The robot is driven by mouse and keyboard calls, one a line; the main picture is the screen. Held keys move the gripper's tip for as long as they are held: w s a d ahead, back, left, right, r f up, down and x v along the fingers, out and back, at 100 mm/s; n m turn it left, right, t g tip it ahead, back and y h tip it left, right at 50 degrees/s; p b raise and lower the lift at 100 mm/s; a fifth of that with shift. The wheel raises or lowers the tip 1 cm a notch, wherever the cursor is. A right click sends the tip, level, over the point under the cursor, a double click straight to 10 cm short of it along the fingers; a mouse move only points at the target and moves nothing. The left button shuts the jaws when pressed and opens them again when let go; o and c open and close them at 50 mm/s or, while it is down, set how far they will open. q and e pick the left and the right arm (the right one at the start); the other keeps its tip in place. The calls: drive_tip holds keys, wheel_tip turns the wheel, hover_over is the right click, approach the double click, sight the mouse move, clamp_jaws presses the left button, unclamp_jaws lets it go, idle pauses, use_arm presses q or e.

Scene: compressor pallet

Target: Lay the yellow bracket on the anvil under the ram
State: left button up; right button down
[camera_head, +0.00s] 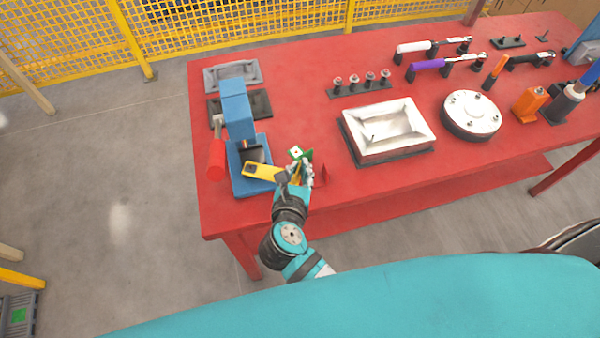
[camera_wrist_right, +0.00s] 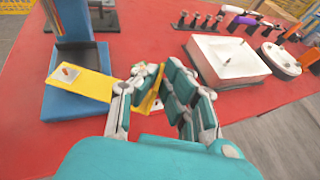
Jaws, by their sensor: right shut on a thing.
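The yellow bracket (camera_head: 262,172) is held at its right end by my right gripper (camera_head: 300,172). In the right wrist view its flat plate (camera_wrist_right: 85,84) reaches left over the blue press base (camera_wrist_right: 70,108), and an upright yellow part shows between the fingers (camera_wrist_right: 158,98). The blue press (camera_head: 238,110) stands at the table's left end. Its dark anvil (camera_head: 252,153) shows just behind the plate, also in the wrist view (camera_wrist_right: 80,56). The plate overlaps the anvil's near edge in the picture; I cannot tell whether they touch. My left gripper is not in view.
A red-handled hammer (camera_head: 216,155) is close on the press's left. A white tray (camera_head: 390,126) and a round silver cover (camera_head: 470,112) lie to the right on the red table (camera_head: 330,205). A rack of several pins (camera_head: 360,86) stands behind. The table's front strip is mostly clear.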

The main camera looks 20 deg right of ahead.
drive_tip(key=shift+w, duration=0.55)
drive_tip(key=shift+w, duration=1.55)
drive_tip(key=shift+w, duration=0.1)
drive_tip(key=shift+w+d, duration=0.2)
drive_tip(key=shift+w, duration=0.05)
drive_tip(key=shift+a+f+b, duration=0.1)
drive_tip(key=shift+f+b, duration=0.35)
drive_tip(key=shift+b, duration=0.1)
idle(0.4)
